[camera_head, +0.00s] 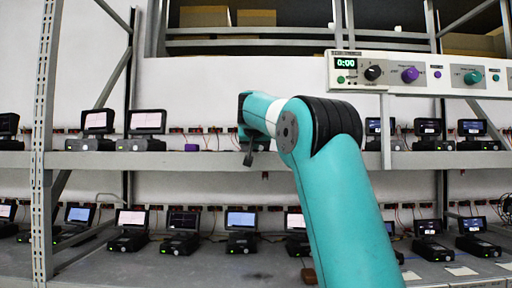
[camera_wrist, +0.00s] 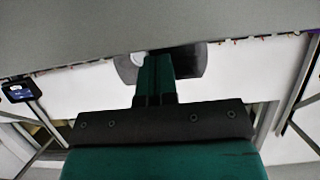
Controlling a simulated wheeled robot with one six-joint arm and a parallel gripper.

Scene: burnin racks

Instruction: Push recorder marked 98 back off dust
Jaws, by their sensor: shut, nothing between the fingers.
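Several recorders with raised screens stand along two shelves in the head view. On the lower shelf, one recorder (camera_head: 180,244) has a dark screen, one (camera_head: 241,241) has a light blue screen, and one (camera_head: 297,245) is partly hidden by my arm. The number 98 is not readable on any of them. A faint dark patch (camera_head: 258,275), possibly dust, lies on the lower shelf front. My gripper (camera_head: 249,158) is shut and empty, pointing down before the upper shelf edge, apart from the recorders. The wrist view also shows my gripper (camera_wrist: 157,75).
The upper shelf (camera_head: 220,161) holds more recorders and a small purple object (camera_head: 191,147). A control panel (camera_head: 420,74) with knobs hangs at upper right. A rack post (camera_head: 44,140) stands at left. A small brown object (camera_head: 308,276) and pale slips (camera_head: 461,271) lie on the lower shelf.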

